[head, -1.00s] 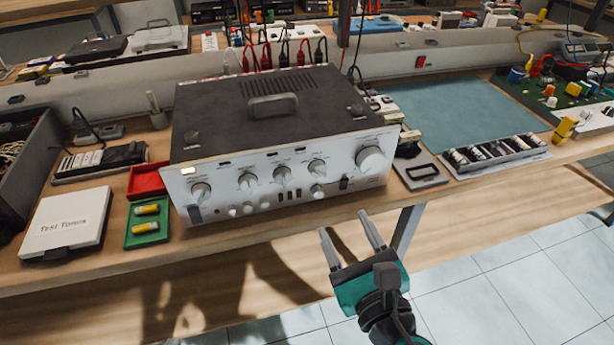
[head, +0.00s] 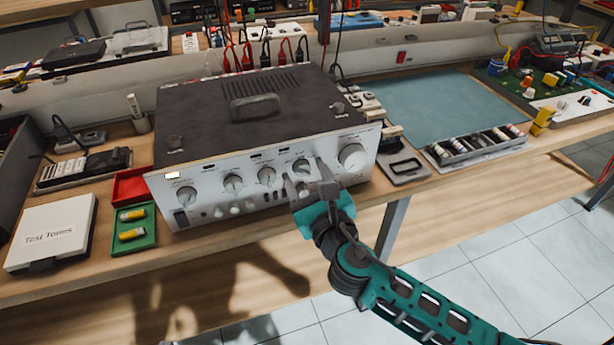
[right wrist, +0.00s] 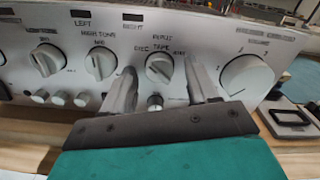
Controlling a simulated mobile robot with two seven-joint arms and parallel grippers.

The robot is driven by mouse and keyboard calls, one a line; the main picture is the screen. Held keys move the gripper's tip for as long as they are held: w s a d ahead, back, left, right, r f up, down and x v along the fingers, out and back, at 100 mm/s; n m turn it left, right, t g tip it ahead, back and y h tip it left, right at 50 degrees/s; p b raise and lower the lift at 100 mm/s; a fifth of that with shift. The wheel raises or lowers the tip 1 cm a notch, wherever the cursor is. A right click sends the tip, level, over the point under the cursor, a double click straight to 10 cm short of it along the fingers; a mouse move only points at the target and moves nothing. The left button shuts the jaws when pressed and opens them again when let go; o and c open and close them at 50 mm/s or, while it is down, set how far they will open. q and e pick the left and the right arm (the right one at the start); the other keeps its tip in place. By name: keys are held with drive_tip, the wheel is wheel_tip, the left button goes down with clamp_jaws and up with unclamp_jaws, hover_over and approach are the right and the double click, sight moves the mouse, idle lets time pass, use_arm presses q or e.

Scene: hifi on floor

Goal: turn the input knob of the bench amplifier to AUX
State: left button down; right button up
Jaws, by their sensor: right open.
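The bench amplifier (head: 262,120) stands on the workbench, its silver front facing me. Its input knob (right wrist: 159,68) is a round silver knob under the INPUT lettering, with TAPE and other small labels around it. The same knob shows in the head view (head: 302,166), left of the large volume knob (head: 352,156). I cannot read for sure where its pointer stands. My right gripper (right wrist: 162,75) is open in front of the panel. In the right wrist view its fingers appear on either side of the input knob; contact is not clear. My left gripper is not in view.
Other front knobs (right wrist: 100,62) and a row of small knobs and buttons lie close to the fingers. A green tray (head: 133,230) with yellow parts sits left of the amplifier. A parts rack (head: 475,145) is to the right. The space before the bench edge is free.

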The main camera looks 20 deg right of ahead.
drive_tip(key=c, duration=1)
drive_tip(key=shift+c, duration=0.2)
drive_tip(key=shift+m, duration=0.3)
drive_tip(key=m, duration=0.4)
drive_tip(key=shift+a+m, duration=0.1)
drive_tip(key=shift+m, duration=0.2)
drive_tip(key=m+b, duration=0.1)
drive_tip(key=m, duration=0.3)
drive_tip(key=shift+m, duration=0.3)
drive_tip(key=m, duration=0.5)
drive_tip(key=shift+a+b, duration=0.1)
drive_tip(key=shift+b, duration=0.3)
drive_tip(key=shift+r+m, duration=0.1)
drive_tip(key=shift+m, duration=2.4)
